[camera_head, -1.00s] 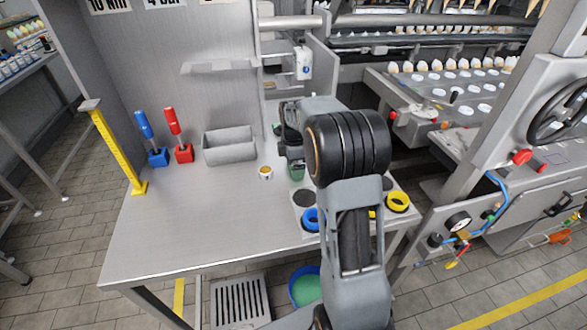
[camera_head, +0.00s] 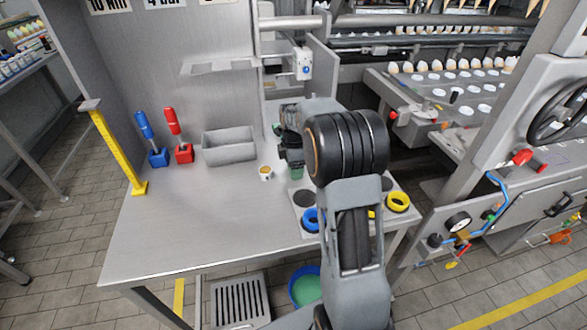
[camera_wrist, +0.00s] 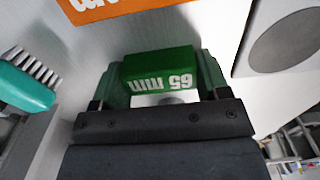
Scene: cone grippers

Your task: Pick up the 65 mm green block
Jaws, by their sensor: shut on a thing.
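The green block (camera_wrist: 160,68), marked "65 mm", sits between the two fingers of my gripper (camera_wrist: 160,85) in the wrist view. My gripper is shut on it, with a finger against each side. In the head view my gripper (camera_head: 294,168) is at the back of the metal bench, right of the small cup, and a bit of green shows at its tip. My arm hides much of the block there. I cannot tell how far the block is above the bench.
A small cup (camera_head: 266,173) and a grey bin (camera_head: 229,147) stand left of my gripper. A blue ring (camera_head: 311,219) and a yellow ring (camera_head: 398,202) lie on the light board to the right. In the wrist view an orange label (camera_wrist: 110,8) and a teal brush (camera_wrist: 28,85) are close. The bench's front left is clear.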

